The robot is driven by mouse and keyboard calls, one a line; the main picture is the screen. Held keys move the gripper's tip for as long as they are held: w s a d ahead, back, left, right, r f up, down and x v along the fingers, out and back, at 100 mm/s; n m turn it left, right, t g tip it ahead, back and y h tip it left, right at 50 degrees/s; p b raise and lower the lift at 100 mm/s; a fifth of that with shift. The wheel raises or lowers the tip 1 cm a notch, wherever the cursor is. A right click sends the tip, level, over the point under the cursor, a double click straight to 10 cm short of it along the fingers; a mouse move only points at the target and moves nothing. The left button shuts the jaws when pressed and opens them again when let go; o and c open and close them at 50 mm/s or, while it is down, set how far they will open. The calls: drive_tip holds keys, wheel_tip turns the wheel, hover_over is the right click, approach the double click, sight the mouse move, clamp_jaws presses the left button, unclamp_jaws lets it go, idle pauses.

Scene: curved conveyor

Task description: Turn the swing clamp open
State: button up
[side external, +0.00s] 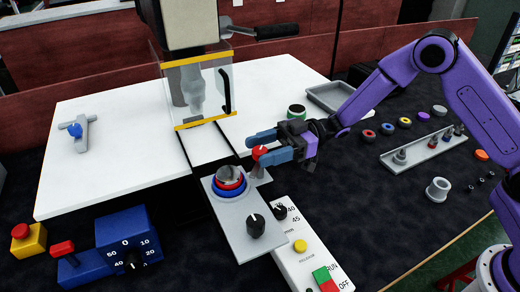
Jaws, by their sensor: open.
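A grey post with a red knob (260,152), which looks like the swing clamp, stands at the upper right of a grey plate (240,232). Beside it on the plate is a round holder with red and blue rings (230,182) and a shiny domed part in it. My gripper (262,147) reaches in from the right, its two blue fingers apart. The red knob shows between the fingertips; I cannot tell whether either finger touches it. The foot of the post is partly hidden by the lower finger.
A clear guard with yellow edges (203,64) stands behind on the white table (110,115). A black dial (256,224) is on the plate's front. A control panel (298,245), a blue dial box (128,240) and a red-buttoned yellow box (28,240) lie in front. A parts rack (420,148) is at right.

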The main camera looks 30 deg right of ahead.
drive_tip(key=shift+a, duration=0.65)
drive_tip(key=c, duration=0.9)
drive_tip(key=shift+c, duration=0.2)
drive_tip(key=shift+n+g, duration=0.4)
drive_tip(key=shift+g, duration=0.2)
drive_tip(key=n+g+h, duration=0.1)
drive_tip(key=n+g, duration=0.1)
drive_tip(key=g, duration=0.1)
drive_tip(key=n+g, duration=0.2)
drive_tip(key=g, duration=0.1)
drive_tip(key=shift+g+h, duration=0.3)
drive_tip(key=shift+h, duration=0.1)
drive_tip(key=shift+d+n+g+h, duration=0.1)
drive_tip(key=shift+n+g+h, duration=1.5)
drive_tip(key=shift+n+g, duration=0.6)
drive_tip(key=shift+g, duration=0.4)
